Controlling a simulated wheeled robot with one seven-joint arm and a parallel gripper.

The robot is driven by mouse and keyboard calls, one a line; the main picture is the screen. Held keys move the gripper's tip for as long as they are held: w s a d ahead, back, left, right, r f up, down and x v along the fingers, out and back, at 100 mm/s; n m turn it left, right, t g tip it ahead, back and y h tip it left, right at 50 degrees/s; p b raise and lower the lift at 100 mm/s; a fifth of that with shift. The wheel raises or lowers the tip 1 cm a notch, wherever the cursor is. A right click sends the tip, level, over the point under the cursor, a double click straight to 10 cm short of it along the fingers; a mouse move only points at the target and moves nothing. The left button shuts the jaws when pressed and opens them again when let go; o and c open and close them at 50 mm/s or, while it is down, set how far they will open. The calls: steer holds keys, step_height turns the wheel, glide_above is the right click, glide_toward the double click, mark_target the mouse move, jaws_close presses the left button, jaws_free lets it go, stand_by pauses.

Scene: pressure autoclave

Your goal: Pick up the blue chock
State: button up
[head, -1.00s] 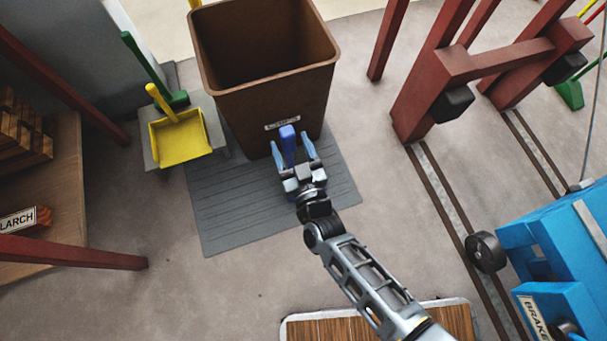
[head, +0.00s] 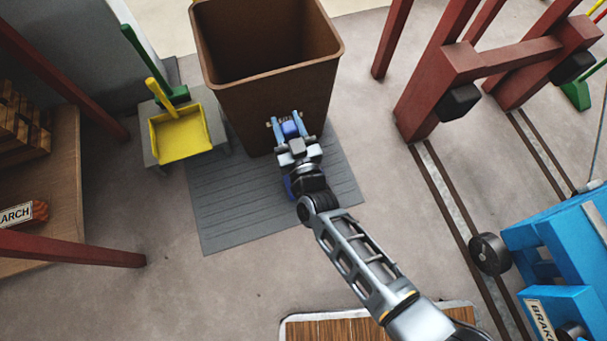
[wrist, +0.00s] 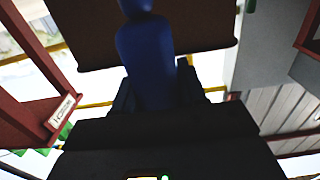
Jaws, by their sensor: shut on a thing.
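The blue chock (head: 290,130) is in front of the brown bin in the head view, with its upper part between my gripper's fingers. My gripper (head: 289,119) is shut on it. More blue shows beside my wrist, low over the grey mat; I cannot tell whether it is part of the chock. In the wrist view the chock (wrist: 148,60) rises as a rounded blue shape between the dark fingers (wrist: 156,88). My gripper and wrist hide its lower part, so I cannot tell whether it touches the mat.
The tall brown bin (head: 285,95) stands right behind the gripper on the slatted grey mat (head: 228,215). A yellow dustpan (head: 181,143) lies on a low stand at left. Red posts and floor rails (head: 450,205) are at right, with a blue machine (head: 560,240). Bare floor lies between.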

jaws_close()
stand_by(0.8)
steer(key=shift+r, duration=0.15)
